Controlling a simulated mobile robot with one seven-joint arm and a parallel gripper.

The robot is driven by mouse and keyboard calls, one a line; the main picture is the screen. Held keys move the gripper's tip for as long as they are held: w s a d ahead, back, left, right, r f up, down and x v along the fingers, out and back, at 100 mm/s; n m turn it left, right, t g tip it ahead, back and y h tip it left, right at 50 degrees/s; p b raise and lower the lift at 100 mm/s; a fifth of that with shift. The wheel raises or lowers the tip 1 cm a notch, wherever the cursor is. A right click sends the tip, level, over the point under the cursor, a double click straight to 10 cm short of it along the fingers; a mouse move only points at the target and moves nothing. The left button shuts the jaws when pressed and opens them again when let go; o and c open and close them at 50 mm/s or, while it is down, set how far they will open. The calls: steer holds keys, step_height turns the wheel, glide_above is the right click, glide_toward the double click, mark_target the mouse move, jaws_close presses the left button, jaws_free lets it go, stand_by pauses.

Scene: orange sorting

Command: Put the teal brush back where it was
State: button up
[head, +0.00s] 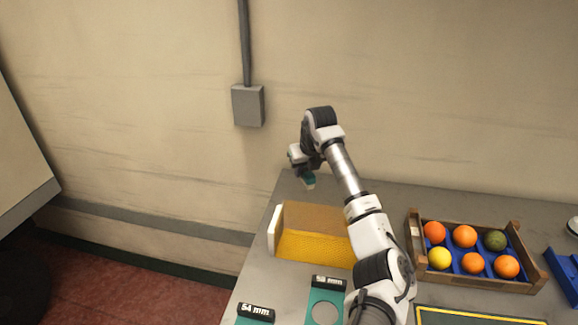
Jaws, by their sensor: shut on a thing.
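My gripper (305,168) is at the far left end of the arm, over the back left corner of the table. It is shut on the teal brush (309,181), which hangs below it, slightly tilted. The brush is small in this view, and I cannot tell whether its lower end touches the table.
A yellow-orange box (315,247) with a white left end stands in front of the gripper. A wooden crate (419,258) with several fruits is at right. Teal gauges labelled 54 mm (256,314) and 58 mm (328,284) lie near the front. The back table strip is clear.

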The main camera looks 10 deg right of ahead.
steer(key=shift+w+a+f, duration=0.15)
steer(key=shift+a, duration=0.1)
steer(key=shift+f, duration=2.9)
steer(key=shift+f+b, duration=0.35)
steer(key=shift+f, duration=0.3)
steer(key=o, duration=1.5)
steer(key=shift+r, duration=0.15)
steer(key=shift+r+p, duration=0.35)
steer(key=shift+r, duration=3.55)
